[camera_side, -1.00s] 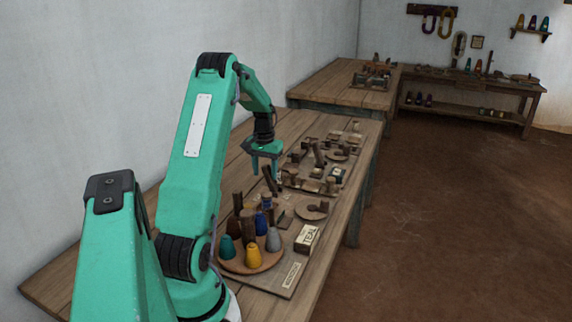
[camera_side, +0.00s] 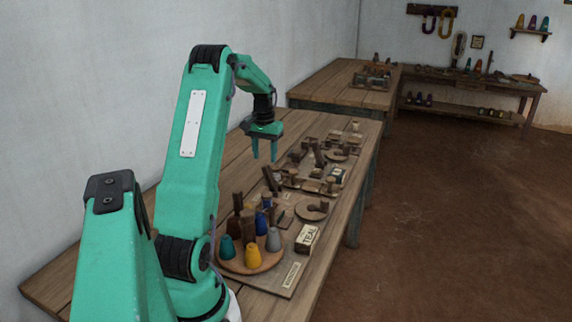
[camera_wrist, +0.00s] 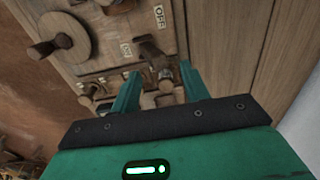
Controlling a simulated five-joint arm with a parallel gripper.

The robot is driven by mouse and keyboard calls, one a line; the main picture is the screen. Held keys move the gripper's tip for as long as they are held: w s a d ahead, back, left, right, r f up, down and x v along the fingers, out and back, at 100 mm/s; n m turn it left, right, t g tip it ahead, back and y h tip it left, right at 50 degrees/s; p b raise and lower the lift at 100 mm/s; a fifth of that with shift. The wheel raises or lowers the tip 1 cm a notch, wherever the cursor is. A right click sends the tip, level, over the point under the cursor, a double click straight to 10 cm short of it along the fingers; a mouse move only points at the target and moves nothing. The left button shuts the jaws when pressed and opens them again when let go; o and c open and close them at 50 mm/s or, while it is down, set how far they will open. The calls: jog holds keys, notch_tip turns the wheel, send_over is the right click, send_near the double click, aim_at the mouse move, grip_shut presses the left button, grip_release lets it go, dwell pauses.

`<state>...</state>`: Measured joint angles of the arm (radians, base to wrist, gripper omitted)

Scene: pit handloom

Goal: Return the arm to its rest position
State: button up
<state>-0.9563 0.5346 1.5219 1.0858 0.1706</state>
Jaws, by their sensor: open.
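My gripper (camera_side: 265,150) is open and empty, raised above the wooden workbench (camera_side: 345,196) in the side view. Its two green fingers point down and touch nothing that I can see. In the wrist view my gripper (camera_wrist: 157,88) has its fingers spread above a wooden panel (camera_wrist: 100,66), with a dark lever (camera_wrist: 152,56) showing between and beyond them. A label reading OFF (camera_wrist: 159,15) is near that lever.
A round tray (camera_side: 232,266) with several coloured cones stands at the near end of the bench. A box marked TEAL (camera_side: 307,238) is beside it. A second table (camera_side: 335,90) stands behind. The wall is close on the left.

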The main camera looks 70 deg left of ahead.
jog(key=shift+r, duration=0.2)
jog(key=shift+w+d+r, duration=0.1)
jog(key=shift+w+d, duration=0.05)
jog(key=shift+d, duration=0.05)
jog(key=w+d+r+m+t, duration=0.1)
jog(key=d+r, duration=0.3)
jog(key=d, duration=0.4)
jog(key=w+d+r+m+y, duration=0.1)
jog(key=d+r+m, duration=0.15)
jog(key=d, duration=0.45)
jog(key=w+d+r+m+t, duration=0.1)
jog(key=w+d+r, duration=0.1)
jog(key=d+r, duration=0.45)
jog(key=s+d+f+m+t, duration=0.1)
jog(key=s+d, duration=0.4)
jog(key=d, duration=0.5)
jog(key=s+d+f+m+t+h, duration=0.1)
jog(key=s+d+m+t, duration=0.1)
jog(key=s+d, duration=0.4)
jog(key=d+m, duration=0.1)
jog(key=d, duration=0.3)
jog(key=shift+s+t, duration=0.2)
jog(key=shift+t, duration=0.1)
